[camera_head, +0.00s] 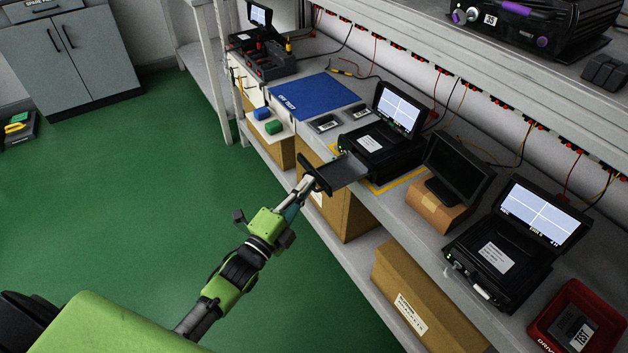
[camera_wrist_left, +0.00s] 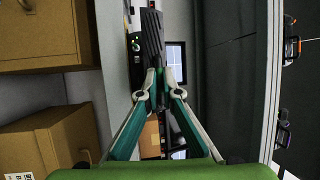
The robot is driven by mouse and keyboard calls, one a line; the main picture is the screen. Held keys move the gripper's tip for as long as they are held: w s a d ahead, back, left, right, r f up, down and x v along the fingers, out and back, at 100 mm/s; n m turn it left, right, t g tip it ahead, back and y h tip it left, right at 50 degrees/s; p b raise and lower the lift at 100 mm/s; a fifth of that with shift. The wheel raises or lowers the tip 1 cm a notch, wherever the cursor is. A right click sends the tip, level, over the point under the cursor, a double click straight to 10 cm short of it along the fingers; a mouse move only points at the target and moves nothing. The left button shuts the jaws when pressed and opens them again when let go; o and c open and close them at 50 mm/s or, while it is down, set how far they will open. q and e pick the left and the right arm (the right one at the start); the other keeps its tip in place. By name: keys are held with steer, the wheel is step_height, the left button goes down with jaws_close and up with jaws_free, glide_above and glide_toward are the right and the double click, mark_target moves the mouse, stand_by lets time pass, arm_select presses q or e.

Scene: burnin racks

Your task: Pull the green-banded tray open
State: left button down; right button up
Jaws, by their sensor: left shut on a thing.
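A black test unit (camera_head: 385,150) with a lit screen (camera_head: 399,108) and a green light stands on the bench. Its tray (camera_head: 345,170) sticks out of its front, past the bench edge. My left gripper (camera_head: 307,184) is shut on the handle at the tray's dark front. In the left wrist view its fingers (camera_wrist_left: 160,88) meet on that handle, and the tray (camera_wrist_left: 151,38) runs back toward the unit. A green band is hard to make out, as the fingers cover part of the front. My right gripper is not in view.
Another black unit (camera_head: 505,255) with a lit screen stands farther right on the bench.

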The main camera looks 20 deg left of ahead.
arm_select(q)
steer(key=shift+s+a, duration=0.35)
steer(key=shift+a, duration=0.05)
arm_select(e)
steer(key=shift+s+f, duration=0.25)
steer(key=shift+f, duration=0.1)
arm_select(q)
steer(key=c, duration=2.2)
jaws_free()
steer(key=v, duration=1.2)
steer(key=shift+d+f, duration=0.1)
steer(key=shift+w, duration=0.1)
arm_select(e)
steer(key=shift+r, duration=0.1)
